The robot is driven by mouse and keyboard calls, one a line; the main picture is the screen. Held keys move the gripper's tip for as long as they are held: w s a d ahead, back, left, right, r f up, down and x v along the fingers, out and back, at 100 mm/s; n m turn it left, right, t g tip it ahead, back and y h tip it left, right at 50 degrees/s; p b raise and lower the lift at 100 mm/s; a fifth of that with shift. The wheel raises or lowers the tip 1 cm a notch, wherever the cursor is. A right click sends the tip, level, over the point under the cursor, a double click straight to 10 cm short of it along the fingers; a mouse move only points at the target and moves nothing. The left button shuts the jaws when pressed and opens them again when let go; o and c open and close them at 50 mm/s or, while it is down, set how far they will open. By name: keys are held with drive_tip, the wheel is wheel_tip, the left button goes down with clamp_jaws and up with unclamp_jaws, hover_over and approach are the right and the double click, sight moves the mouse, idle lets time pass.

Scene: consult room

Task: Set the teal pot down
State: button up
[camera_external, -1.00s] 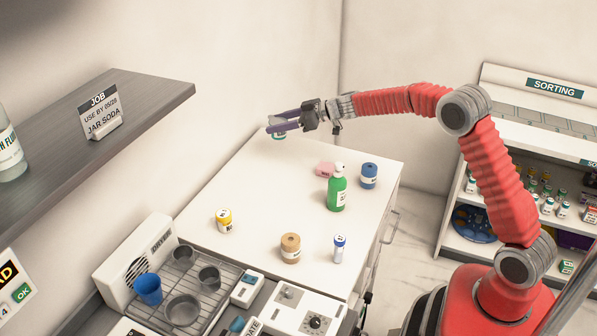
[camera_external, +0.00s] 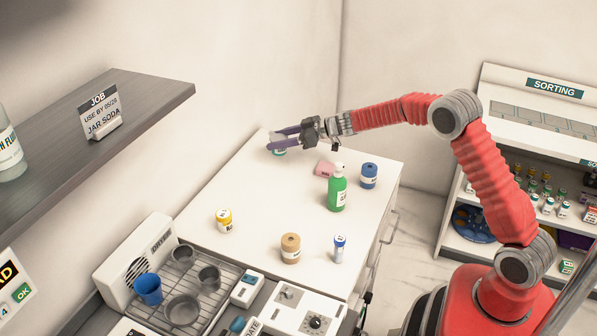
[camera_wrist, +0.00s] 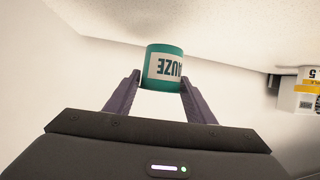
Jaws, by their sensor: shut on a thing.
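The teal pot (camera_wrist: 164,52) has a white label whose letters appear upside down in the wrist view, reading partly as "AUZE". My gripper (camera_wrist: 161,82) is shut on it, one purple finger on each side. In the external view the pot (camera_external: 279,152) is mostly hidden by my gripper (camera_external: 278,142), with a bit of teal showing below the fingers. It is at the far left corner of the white table top (camera_external: 255,187). I cannot tell whether it touches the surface.
The left middle of the table is clear.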

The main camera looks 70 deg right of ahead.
drive_tip(key=shift+f, duration=1.8)
drive_tip(key=o, duration=0.7)
drive_tip(key=shift+s+d+r, duration=0.15)
drive_tip(key=shift+s+r, duration=0.1)
drive_tip(key=shift+s, duration=0.15)
drive_tip(key=v, duration=1.1)
